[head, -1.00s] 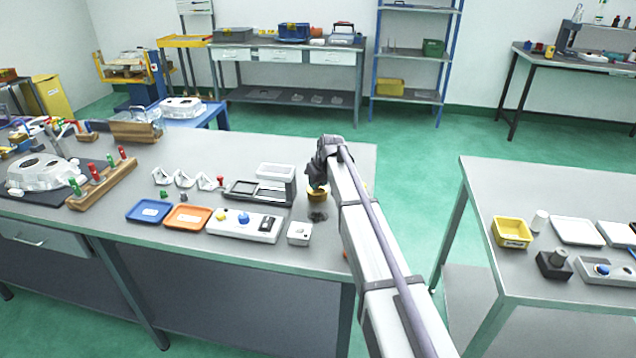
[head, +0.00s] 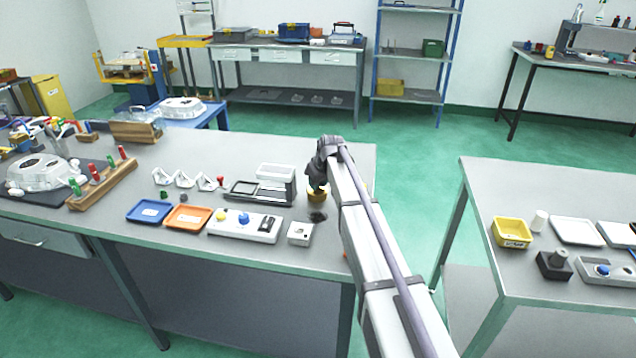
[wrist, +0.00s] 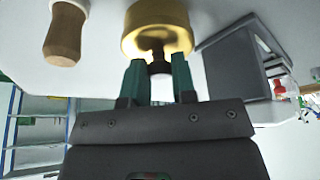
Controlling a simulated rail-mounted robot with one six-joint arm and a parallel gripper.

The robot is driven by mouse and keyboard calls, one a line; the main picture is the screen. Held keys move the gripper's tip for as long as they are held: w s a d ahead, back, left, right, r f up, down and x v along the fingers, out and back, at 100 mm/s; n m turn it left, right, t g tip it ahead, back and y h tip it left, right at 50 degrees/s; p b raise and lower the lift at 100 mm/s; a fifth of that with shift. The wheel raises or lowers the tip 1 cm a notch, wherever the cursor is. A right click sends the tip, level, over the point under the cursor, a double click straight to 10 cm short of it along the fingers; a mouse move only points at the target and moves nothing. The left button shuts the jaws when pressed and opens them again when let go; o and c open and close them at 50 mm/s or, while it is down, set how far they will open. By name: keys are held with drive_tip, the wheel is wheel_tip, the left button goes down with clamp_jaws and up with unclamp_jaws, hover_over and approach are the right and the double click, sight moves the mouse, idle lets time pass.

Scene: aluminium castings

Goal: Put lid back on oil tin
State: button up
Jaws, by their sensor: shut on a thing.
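The oil tin (head: 316,197) is a short, round, brass-yellow tin on the right end of the near bench. It also shows at the top of the wrist view (wrist: 157,14), close beyond my fingers. My gripper (wrist: 158,74) has its two green fingers on either side of a dark knob, which I take for the lid (wrist: 158,62), and is shut on it. The knob lies against the tin's end in that view; whether the lid is fully seated is hidden. In the head view my gripper (head: 318,184) is right above the tin, pointing down.
A grey tray with a raised box (head: 276,184) stands just left of the tin. A small white box (head: 300,233) and a dark patch (head: 318,216) lie in front. A wooden-handled item (wrist: 65,36) shows beside the tin in the wrist view. The bench edge is close on the right.

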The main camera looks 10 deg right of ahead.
drive_tip(key=shift+f, duration=0.15)
idle(0.4)
drive_tip(key=o, duration=1.5)
drive_tip(key=shift+c, duration=0.2)
wheel_tip(320, 180, up, 7)
drive_tip(key=p, duration=0.7)
drive_tip(key=shift+c, duration=0.5)
clamp_jaws()
